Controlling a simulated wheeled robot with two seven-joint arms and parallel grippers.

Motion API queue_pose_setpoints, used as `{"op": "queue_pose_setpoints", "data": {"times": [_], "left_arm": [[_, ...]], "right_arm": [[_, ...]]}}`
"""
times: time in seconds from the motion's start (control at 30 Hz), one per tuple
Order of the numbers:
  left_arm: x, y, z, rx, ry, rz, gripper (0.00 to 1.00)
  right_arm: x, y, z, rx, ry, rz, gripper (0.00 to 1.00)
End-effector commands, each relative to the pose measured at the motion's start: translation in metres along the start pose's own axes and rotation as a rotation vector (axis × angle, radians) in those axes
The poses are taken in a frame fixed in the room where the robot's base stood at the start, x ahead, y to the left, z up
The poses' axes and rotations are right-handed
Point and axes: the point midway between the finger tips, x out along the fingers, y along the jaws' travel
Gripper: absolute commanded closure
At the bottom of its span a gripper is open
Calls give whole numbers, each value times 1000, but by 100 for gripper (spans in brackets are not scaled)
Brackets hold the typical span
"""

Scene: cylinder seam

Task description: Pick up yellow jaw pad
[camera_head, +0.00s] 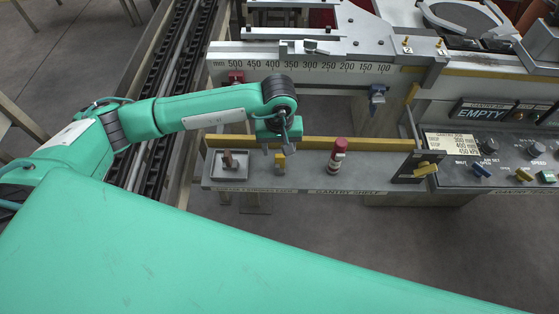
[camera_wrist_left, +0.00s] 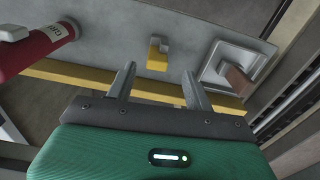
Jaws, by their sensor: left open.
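The small yellow jaw pad (camera_head: 280,164) stands on the grey gantry shelf (camera_head: 308,178), between a tray and a red-and-white cylinder. My left gripper (camera_head: 275,150) is just above and behind the pad, pointing down, open and empty. In the left wrist view the yellow jaw pad (camera_wrist_left: 156,58) lies just beyond the two fingertips (camera_wrist_left: 156,72), roughly centred between them. I see no contact between the fingers and the pad. My right gripper is not in view.
A brown block (camera_head: 229,161) sits in a square tray (camera_head: 243,174) to the left. The red-and-white cylinder (camera_head: 338,158) stands to the right. A yellow rail (camera_head: 370,143) runs along the shelf's back edge. A control panel (camera_head: 492,155) is at far right.

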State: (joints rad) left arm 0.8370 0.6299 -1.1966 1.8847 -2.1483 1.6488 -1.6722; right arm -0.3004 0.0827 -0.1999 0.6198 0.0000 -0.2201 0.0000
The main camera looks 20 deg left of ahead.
Motion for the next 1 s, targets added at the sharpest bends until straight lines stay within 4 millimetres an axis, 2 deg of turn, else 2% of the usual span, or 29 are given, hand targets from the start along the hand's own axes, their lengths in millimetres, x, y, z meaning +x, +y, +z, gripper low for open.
{"op": "queue_pose_setpoints", "data": {"times": [0.27, 0.4, 0.53, 0.83, 1.0], "left_arm": [[17, 2, -1, 0, -3, 0, 47], [34, 3, -4, -1, -4, 0, 47], [52, 3, -4, -1, -3, 1, 47], [58, 3, -5, 1, 1, 2, 47], [58, 3, -5, 0, 0, 2, 81]], "right_arm": [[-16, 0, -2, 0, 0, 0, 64], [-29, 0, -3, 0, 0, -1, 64], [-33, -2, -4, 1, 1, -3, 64], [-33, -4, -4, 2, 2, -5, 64], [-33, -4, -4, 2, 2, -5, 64]]}}
